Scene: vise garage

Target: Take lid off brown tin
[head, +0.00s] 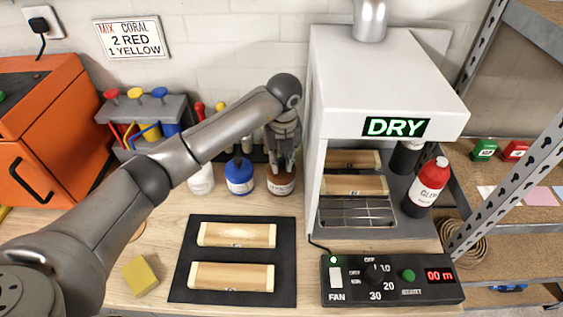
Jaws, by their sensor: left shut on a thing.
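The brown tin (281,185) stands on the wooden bench, left of the drying cabinet, with a pale label on its front. My left gripper (283,164) points down from above and is shut at the top of this tin, on its lid. The fingers hide most of the lid, so I cannot tell whether it is seated or raised. My right gripper is not in view.
A blue tin (239,178) and a white tin (201,180) stand to the left. The white drying cabinet (312,150) is close on the right. A black mat (233,255) with two wooden pieces lies in front. A yellow sponge (140,277) is at front left.

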